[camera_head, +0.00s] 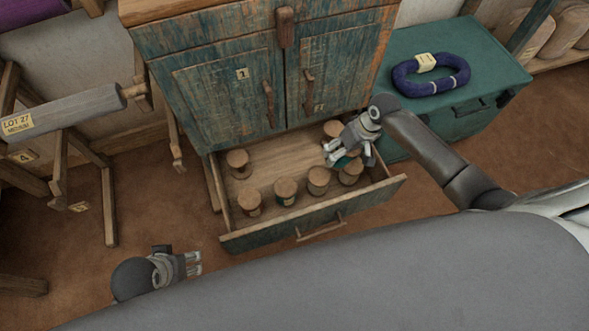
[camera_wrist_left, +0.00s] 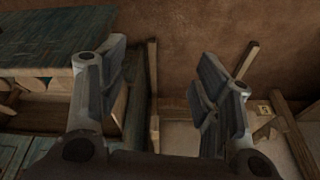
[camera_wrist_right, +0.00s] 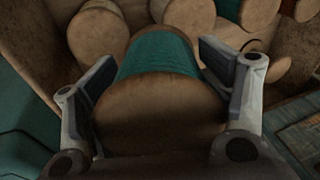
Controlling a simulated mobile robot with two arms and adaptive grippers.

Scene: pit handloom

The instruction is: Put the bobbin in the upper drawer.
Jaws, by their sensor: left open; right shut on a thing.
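A wooden bobbin wound with teal thread (camera_wrist_right: 158,55) is between the fingers of my right gripper, which is shut on it; its round wooden end faces the right wrist camera. In the head view my right gripper (camera_head: 338,155) is over the right side of the open bottom drawer (camera_head: 255,238), and hides most of this bobbin. Whether the bobbin touches the drawer floor cannot be told. The upper band of the cabinet, looking like the upper drawer (camera_head: 205,35), is closed above the two doors, with a wooden piece at its middle. My left gripper (camera_head: 198,264) is open and empty, left of the open drawer; its fingers also show in the left wrist view (camera_wrist_left: 160,100).
Several other bobbins (camera_head: 285,190) stand in the bottom drawer. A green chest (camera_head: 440,60) with a blue yarn coil (camera_head: 430,75) stands at the right. A wooden frame with a grey beam (camera_head: 70,110) stands at the left. Brown floor is clear between the frame and drawer.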

